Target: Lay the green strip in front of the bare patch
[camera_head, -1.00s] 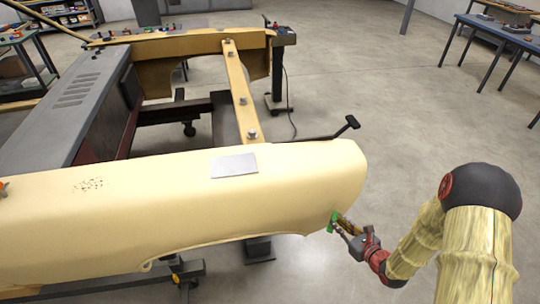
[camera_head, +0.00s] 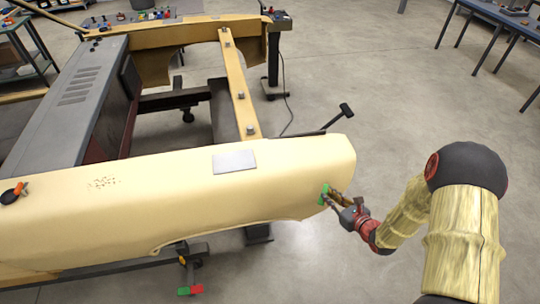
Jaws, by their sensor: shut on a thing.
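My gripper (camera_head: 331,199) is at the right end of the cream body panel (camera_head: 290,180), shut on a small green strip (camera_head: 324,192). Only part of the strip shows between the fingers. I cannot tell whether the strip touches the panel. A flat grey rectangle (camera_head: 233,162), which looks like the bare patch, is on the panel's top, left of and beyond my gripper. No strip lies on the cream surface around it.
Dark speckles (camera_head: 103,183) mark the panel's left part, and an orange-handled tool (camera_head: 14,192) lies at its left end. Red and green pieces (camera_head: 190,291) show below the panel. A dark bar (camera_head: 338,116) sticks out behind it.

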